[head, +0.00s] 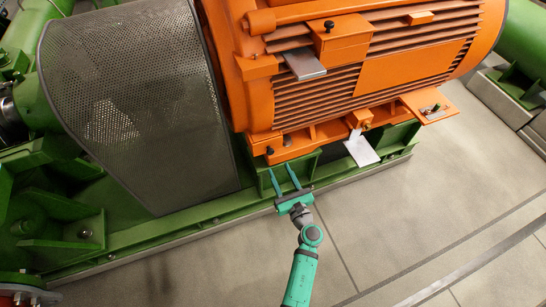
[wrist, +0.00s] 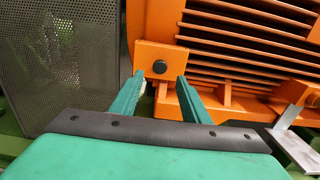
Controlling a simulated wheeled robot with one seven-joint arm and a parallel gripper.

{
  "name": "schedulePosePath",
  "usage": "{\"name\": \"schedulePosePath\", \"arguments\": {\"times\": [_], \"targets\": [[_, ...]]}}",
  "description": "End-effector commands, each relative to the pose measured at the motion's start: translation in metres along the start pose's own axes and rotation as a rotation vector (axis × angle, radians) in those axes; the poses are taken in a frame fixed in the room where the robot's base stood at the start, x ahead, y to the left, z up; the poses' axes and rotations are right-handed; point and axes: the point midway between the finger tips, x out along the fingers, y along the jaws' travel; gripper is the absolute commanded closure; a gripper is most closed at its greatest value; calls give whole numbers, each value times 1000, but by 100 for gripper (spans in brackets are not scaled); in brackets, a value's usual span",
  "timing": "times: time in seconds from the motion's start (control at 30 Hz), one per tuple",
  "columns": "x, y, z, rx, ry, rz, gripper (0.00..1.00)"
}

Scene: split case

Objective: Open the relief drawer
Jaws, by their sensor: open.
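My gripper (head: 281,172) is open and empty, low in front of the orange motor (head: 420,75), beside the green base frame. In the wrist view, its two green fingers (wrist: 160,82) point toward an orange block (wrist: 145,53) with a dark round knob or bolt head (wrist: 159,68). That head shows between and just beyond the fingertips, and I see no contact. No part is clearly recognisable as a relief drawer. An orange box (head: 342,42) with a dark knob sits higher on the motor, above a grey plate (head: 303,64).
A perforated grey guard (head: 140,105) stands close on the left. The green base frame (head: 200,218) runs below the motor. A pale plate (head: 361,149) juts out low on the right, also in the wrist view (wrist: 297,150). The tiled floor (head: 410,220) in front is clear.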

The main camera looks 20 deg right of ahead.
Motion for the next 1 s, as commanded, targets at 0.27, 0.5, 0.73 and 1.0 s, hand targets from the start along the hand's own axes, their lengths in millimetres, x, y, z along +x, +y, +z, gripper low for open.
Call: {"name": "schedulePosePath", "arguments": {"times": [0.27, 0.5, 0.73, 1.0], "targets": [[50, -1, 1, 1, -1, 0, 58], [74, 0, 1, 3, -2, -1, 58], [78, 0, 0, 3, 0, -1, 58], [78, 0, 0, 3, -1, -1, 89]]}}
